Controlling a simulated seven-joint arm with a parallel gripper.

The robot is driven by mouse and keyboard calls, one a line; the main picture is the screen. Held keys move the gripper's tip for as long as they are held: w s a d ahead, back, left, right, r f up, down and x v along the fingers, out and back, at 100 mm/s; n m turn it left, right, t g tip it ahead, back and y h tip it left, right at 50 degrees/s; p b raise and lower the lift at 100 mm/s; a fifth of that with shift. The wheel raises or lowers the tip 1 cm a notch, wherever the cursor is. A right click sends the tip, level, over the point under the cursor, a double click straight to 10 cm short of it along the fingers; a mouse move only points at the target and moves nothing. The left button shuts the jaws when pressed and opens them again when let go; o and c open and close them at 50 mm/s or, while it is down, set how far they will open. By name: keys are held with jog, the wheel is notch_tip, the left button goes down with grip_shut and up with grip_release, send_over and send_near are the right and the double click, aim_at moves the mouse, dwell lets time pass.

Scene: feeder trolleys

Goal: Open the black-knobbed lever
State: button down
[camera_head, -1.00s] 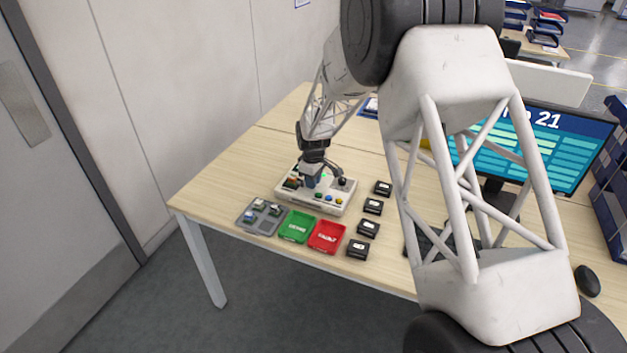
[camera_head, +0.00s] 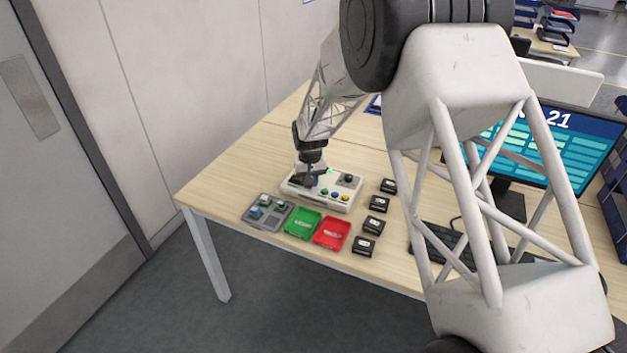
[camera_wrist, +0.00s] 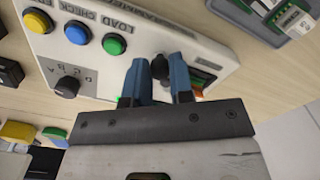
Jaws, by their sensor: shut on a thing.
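The white control box (camera_head: 322,203) stands on the wooden table; its panel (camera_wrist: 95,60) fills the upper left of the wrist view. The lever's black knob (camera_wrist: 159,68) shows between the two blue fingers of my gripper (camera_wrist: 159,72). My gripper is shut on it, and the fingers hide part of it and its shaft. In the head view my gripper (camera_head: 309,181) reaches down over the left part of the box and covers the lever. How far the lever is swung cannot be told.
Green (camera_head: 303,224) and red (camera_head: 332,233) trays and a grey tray (camera_head: 266,211) lie in front. Several black blocks (camera_head: 373,225) line the right.

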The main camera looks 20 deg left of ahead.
jog(key=shift+s+a+m, duration=0.1)
jog(key=shift+a+m, duration=0.15)
jog(key=shift+m, duration=0.45)
jog(key=shift+s+a+m, duration=0.1)
jog(key=shift+a+m, duration=0.1)
jog(key=shift+m, duration=0.5)
jog(key=c, duration=1)
grip_release()
jog(key=shift+r, duration=3.9)
